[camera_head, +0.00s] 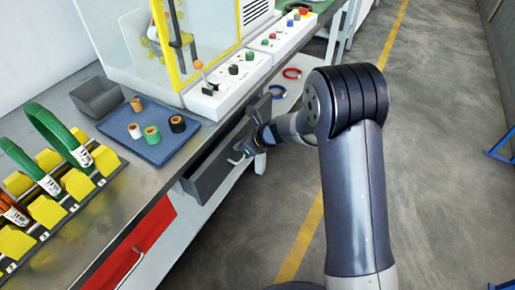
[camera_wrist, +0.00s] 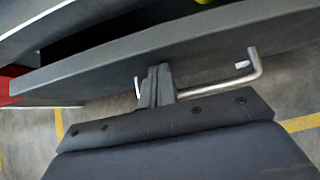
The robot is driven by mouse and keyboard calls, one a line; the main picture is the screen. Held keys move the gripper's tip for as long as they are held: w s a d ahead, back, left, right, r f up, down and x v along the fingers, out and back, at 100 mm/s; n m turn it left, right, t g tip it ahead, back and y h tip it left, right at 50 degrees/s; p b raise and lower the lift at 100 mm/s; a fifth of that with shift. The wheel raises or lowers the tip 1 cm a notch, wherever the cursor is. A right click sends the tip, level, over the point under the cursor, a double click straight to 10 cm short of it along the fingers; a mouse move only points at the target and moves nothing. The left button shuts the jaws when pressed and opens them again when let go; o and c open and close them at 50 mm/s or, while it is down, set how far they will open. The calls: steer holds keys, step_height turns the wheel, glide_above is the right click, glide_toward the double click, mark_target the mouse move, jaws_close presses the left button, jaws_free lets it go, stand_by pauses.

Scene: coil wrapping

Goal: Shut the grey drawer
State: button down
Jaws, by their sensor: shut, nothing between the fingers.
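The grey drawer (camera_head: 213,171) sits under the edge of the workbench and stands pulled out, with a dark gap showing behind its front. In the wrist view its grey front panel (camera_wrist: 185,52) crosses the picture, with the dark opening above it. A metal bar handle (camera_wrist: 240,80) sticks out from that panel. My gripper (camera_wrist: 156,72) is shut and empty, its fingertips at the drawer front beside the handle; I cannot tell whether they touch. In the head view my gripper (camera_head: 250,146) is at the drawer's right part, partly hidden by my arm.
A red drawer (camera_head: 135,246) with a handle is at the lower left. On the bench (camera_head: 105,215) stand a blue tray (camera_head: 158,146) with small spools, a grey bin (camera_head: 97,97), a yellow rack (camera_head: 45,211) with coils, and a control box (camera_head: 228,83).

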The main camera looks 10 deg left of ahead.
steer(key=a, duration=0.1)
steer(key=w+a+p, duration=0.1)
steer(key=a, duration=0.3)
steer(key=shift+w+p, duration=0.35)
steer(key=shift+w, duration=0.05)
steer(key=shift+w+a+r, duration=0.1)
steer(key=shift+a+r, duration=0.05)
steer(key=shift+d, duration=0.5)
glide_toward(233, 137)
steer(key=d+f, duration=0.2)
steer(key=shift+s+a, duration=0.2)
steer(key=shift+s, duration=0.25)
